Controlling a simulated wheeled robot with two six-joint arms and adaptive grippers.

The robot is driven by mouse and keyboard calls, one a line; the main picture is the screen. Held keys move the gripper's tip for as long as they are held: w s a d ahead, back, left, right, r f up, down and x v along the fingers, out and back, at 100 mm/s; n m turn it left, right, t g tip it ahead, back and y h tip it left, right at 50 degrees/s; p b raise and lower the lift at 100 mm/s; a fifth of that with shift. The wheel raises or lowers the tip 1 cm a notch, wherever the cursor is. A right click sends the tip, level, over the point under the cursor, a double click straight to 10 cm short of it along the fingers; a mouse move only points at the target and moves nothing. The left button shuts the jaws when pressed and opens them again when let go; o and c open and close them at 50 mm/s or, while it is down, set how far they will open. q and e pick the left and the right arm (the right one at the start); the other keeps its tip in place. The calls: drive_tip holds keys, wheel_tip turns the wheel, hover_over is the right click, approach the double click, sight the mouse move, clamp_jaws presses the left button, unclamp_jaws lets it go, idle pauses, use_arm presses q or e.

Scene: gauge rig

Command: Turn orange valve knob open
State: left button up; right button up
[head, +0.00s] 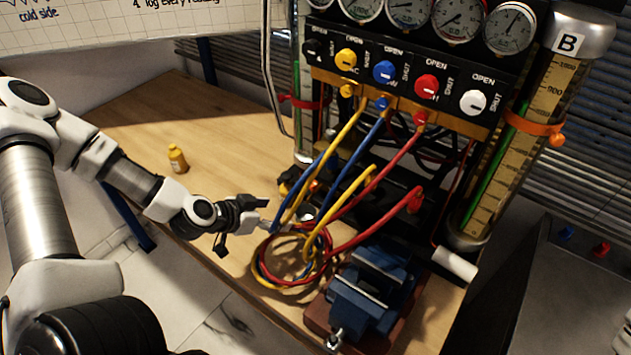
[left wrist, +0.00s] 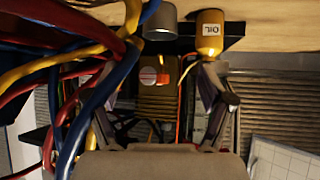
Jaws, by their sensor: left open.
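The panel's valve knobs run black, amber-yellow, blue, red and white, under OPEN and SHUT labels. No knob there is plainly orange; the amber-yellow knob (head: 346,60) is nearest in colour. My left gripper (head: 266,225) is low over the bench, beside the hanging hoses and well below the panel. In the left wrist view my left gripper (left wrist: 165,88) is open, with no object held. Beyond its fingers is a brass-coloured block with a round orange-red face (left wrist: 148,76) crossed by a pale bar; I cannot tell whether it is a valve knob. My right gripper is not in view.
Yellow, blue and red hoses (head: 345,205) hang and coil beside the left gripper, close to one finger. A blue vise (head: 372,285) stands at the front. An oil bottle (head: 177,158) is on the bench at left. Tube B (head: 490,165) stands right of the panel.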

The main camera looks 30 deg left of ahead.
sight(310, 185)
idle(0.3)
use_arm(q)
drive_tip(key=shift+c, duration=1.4)
drive_tip(key=w+b, duration=0.1)
drive_tip(key=b, duration=0.1)
drive_tip(key=w+n+t+b, duration=0.1)
drive_tip(key=b, duration=0.1)
drive_tip(key=shift+d+r+t, duration=0.2)
drive_tip(key=shift+d+t, duration=0.05)
drive_tip(key=shift+t, duration=0.05)
drive_tip(key=c, duration=0.3)
drive_tip(key=shift+t, duration=0.8)
drive_tip(key=w+b, duration=0.1)
drive_tip(key=b, duration=0.1)
drive_tip(key=w+d+r+b, duration=0.1)
drive_tip(key=w+b, duration=0.2)
drive_tip(key=b, duration=0.1)
drive_tip(key=shift+w+d+r, duration=0.15)
drive_tip(key=shift+w+r, duration=0.2)
drive_tip(key=shift+w, duration=0.05)
drive_tip(key=b+x, duration=0.1)
drive_tip(key=x, duration=0.3)
drive_tip(key=shift+w+r, duration=0.1)
drive_tip(key=shift+r, duration=0.05)
drive_tip(key=shift+w+d, duration=0.1)
drive_tip(key=shift+w, duration=0.35)
clamp_jaws()
